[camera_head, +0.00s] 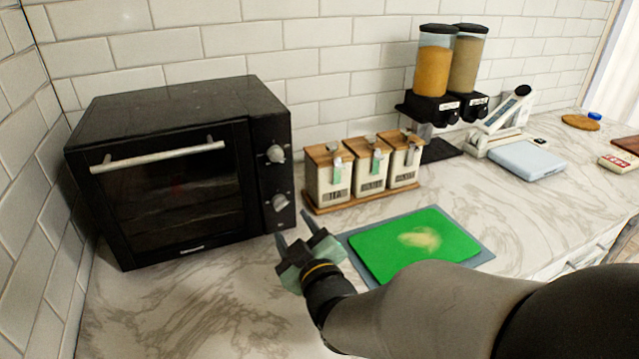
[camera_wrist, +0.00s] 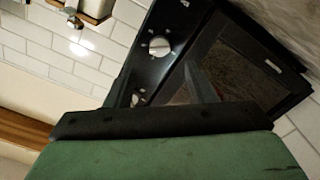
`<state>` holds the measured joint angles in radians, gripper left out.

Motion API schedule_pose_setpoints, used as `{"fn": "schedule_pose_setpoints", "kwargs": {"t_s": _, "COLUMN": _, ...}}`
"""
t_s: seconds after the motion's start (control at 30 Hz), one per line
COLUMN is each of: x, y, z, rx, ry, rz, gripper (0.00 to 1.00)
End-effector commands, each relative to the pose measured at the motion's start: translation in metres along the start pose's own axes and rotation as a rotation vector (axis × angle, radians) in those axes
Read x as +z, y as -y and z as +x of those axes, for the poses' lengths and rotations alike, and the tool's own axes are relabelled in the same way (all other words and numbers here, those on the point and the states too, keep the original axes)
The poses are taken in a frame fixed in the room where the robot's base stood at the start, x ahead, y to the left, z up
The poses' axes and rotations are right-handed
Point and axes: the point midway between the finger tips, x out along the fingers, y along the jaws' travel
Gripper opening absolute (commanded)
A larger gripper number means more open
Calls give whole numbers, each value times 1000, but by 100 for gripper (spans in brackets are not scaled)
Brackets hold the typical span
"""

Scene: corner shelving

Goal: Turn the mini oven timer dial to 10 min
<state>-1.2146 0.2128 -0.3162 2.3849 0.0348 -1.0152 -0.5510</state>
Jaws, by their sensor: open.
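The black mini oven (camera_head: 170,175) stands at the left of the counter in the head view, its door shut. Its right-hand panel has a silver upper dial (camera_head: 275,153) and a silver lower dial (camera_head: 281,201). The dial markings are too small to read. My gripper (camera_head: 294,228) is open and empty, just in front of and below the lower dial, apart from it. In the wrist view the scene appears upside down. One dial (camera_wrist: 158,46) shows clearly beyond the fingers; the other dial (camera_wrist: 136,100) is partly hidden by my gripper.
A wooden rack with three canisters (camera_head: 371,170) stands right of the oven. A green cutting board (camera_head: 390,245) lies under my arm's far side. Dispensers (camera_head: 435,60) and a white scale-like device (camera_head: 500,125) stand further right. The counter before the oven is clear.

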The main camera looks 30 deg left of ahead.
Motion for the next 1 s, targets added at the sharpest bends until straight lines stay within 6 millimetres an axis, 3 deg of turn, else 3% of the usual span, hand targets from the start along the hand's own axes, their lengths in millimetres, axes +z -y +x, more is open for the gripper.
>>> {"fn": "schedule_pose_setpoints", "kwargs": {"t_s": 0.1, "x": -1, "y": 0, "z": 26, "rx": 0, "ry": 1, "rz": -2, "gripper": 49}}
{"fn": "schedule_pose_setpoints", "kwargs": {"t_s": 0.3, "x": 0, "y": 0, "z": 55, "rx": 0, "ry": 0, "rz": -1, "gripper": 49}}
{"fn": "schedule_pose_setpoints", "kwargs": {"t_s": 0.5, "x": 0, "y": 0, "z": 66, "rx": 0, "ry": 1, "rz": -1, "gripper": 49}}
{"fn": "schedule_pose_setpoints", "kwargs": {"t_s": 0.77, "x": 0, "y": 0, "z": 67, "rx": 0, "ry": 1, "rz": 0, "gripper": 49}}
{"fn": "schedule_pose_setpoints", "kwargs": {"t_s": 0.9, "x": 0, "y": 0, "z": 67, "rx": 0, "ry": 1, "rz": 0, "gripper": 10}}
{"fn": "schedule_pose_setpoints", "kwargs": {"t_s": 0.93, "x": 0, "y": 0, "z": 67, "rx": 0, "ry": 1, "rz": 0, "gripper": 5}}
{"fn": "schedule_pose_setpoints", "kwargs": {"t_s": 1.0, "x": 0, "y": 0, "z": 67, "rx": 0, "ry": 1, "rz": 0, "gripper": 5}}
